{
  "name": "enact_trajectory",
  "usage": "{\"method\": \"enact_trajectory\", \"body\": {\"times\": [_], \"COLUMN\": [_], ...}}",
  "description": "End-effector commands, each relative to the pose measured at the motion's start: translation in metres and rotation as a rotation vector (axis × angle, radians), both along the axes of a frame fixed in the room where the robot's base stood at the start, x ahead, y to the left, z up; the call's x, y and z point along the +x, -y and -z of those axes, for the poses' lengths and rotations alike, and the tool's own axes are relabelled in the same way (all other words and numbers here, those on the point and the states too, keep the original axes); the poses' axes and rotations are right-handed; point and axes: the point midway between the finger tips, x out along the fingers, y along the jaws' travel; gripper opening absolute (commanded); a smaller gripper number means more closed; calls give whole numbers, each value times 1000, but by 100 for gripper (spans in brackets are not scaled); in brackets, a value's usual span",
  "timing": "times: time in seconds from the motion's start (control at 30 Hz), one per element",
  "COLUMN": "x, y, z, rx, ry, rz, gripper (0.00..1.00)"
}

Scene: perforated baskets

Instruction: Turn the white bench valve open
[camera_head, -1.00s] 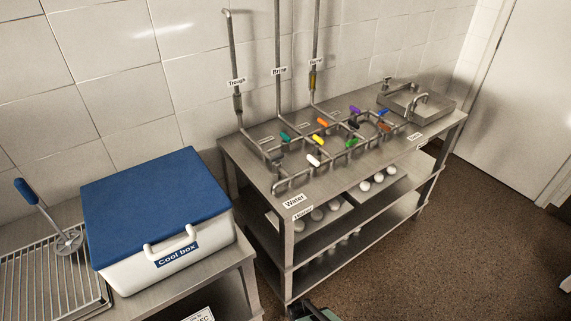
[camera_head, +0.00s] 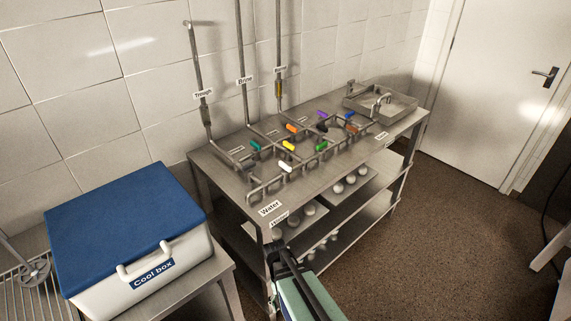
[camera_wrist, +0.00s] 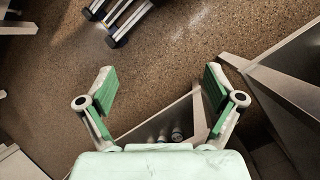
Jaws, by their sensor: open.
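The white bench valve handle (camera_head: 285,166) sits on the pipework at the front left of the steel bench, near the "Water" label. It is a short white lever among several coloured ones. My arm shows in the head view at the bottom centre, in front of the bench and below the level of its top. In the wrist view my gripper (camera_wrist: 157,90) is open and empty, its green-padded fingers spread wide above the brown floor. The white valve is not in the wrist view, and my gripper is well apart from it.
The steel bench (camera_head: 330,180) has lower shelves with white round items. A cool box (camera_head: 135,240) with a blue lid stands on a counter at the left. A sink (camera_head: 380,103) is at the bench's far right.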

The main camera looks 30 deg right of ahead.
Motion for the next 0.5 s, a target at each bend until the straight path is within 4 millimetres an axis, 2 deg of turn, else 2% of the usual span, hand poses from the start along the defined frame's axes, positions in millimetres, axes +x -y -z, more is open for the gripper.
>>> {"method": "enact_trajectory", "body": {"times": [0.03,0.2,0.5], "x": [18,60,113], "y": [9,35,83], "z": [-12,-59,-152], "rx": [-18,-82,-184], "ry": [19,64,140], "rz": [33,146,354], "gripper": [92,92,92]}}
